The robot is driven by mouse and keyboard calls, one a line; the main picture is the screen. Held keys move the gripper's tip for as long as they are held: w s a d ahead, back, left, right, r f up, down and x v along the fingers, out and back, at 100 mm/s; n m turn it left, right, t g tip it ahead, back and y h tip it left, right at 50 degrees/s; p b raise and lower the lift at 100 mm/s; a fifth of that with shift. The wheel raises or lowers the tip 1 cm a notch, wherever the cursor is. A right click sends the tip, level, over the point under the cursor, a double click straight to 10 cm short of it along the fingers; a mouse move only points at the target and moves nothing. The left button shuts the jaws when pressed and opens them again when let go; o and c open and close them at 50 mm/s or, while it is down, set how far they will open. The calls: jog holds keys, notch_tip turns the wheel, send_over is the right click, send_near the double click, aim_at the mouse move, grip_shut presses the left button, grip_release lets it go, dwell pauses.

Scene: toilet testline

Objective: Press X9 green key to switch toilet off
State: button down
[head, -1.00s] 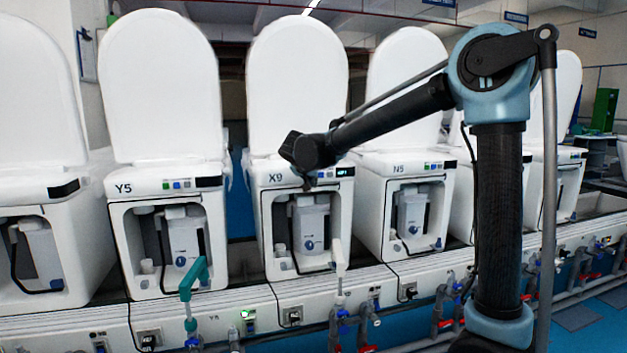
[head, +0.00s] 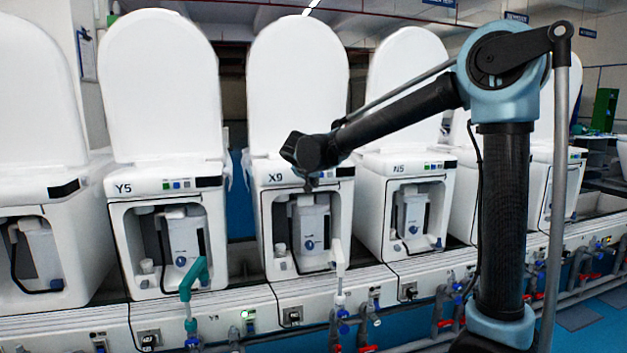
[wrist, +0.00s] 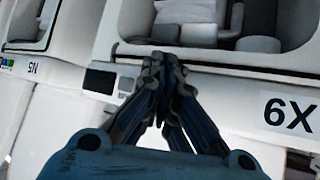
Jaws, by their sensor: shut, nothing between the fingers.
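The X9 toilet (head: 300,80) stands in the middle of the head view with its lid up. Its label X9 (head: 275,177) shows on the front panel, and upside down in the wrist view (wrist: 290,112). The dark display (head: 345,172) is at the panel's right end; in the wrist view it is left of the fingers (wrist: 98,82). My gripper (head: 311,184) is shut and empty at the key row, between label and display. Its fingertips (wrist: 160,62) cover the green key, which I cannot see. Whether they touch it is unclear.
Toilet Y5 (head: 160,80) stands to the left and N5 (head: 405,90) to the right, lids up. A teal tap (head: 194,278) and a white tap (head: 339,258) rise from the rail (head: 270,300) in front. Pipes and valves run along the floor side.

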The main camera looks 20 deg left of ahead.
jog(key=s+d, duration=0.2)
jog(key=s, duration=0.1)
jog(key=s+d, duration=0.1)
jog(key=s, duration=0.1)
dwell(0.4)
jog(key=shift+d, duration=0.1)
jog(key=s+d+f+g+h, duration=0.1)
jog(key=s+d+f, duration=0.1)
jog(key=d, duration=0.8)
jog(key=s+d+f+g+h, duration=0.1)
jog(key=s+d+f+g, duration=0.15)
jog(key=d, duration=0.85)
jog(key=s+d+f+g+h, duration=0.1)
jog(key=d+f, duration=0.1)
jog(key=d, duration=0.8)
jog(key=s+d+f+g+y, duration=0.1)
jog(key=s+d+f+g, duration=0.1)
jog(key=s+d+f, duration=0.4)
jog(key=s+d+f+g+y, duration=0.1)
jog(key=s+d+f, duration=0.6)
jog(key=s, duration=0.9)
notch_tip(320, 180, down, 3)
jog(key=shift+s+d+r+g+y, duration=0.1)
jog(key=shift+s+d+g+y, duration=0.15)
jog(key=shift+g+y, duration=0.25)
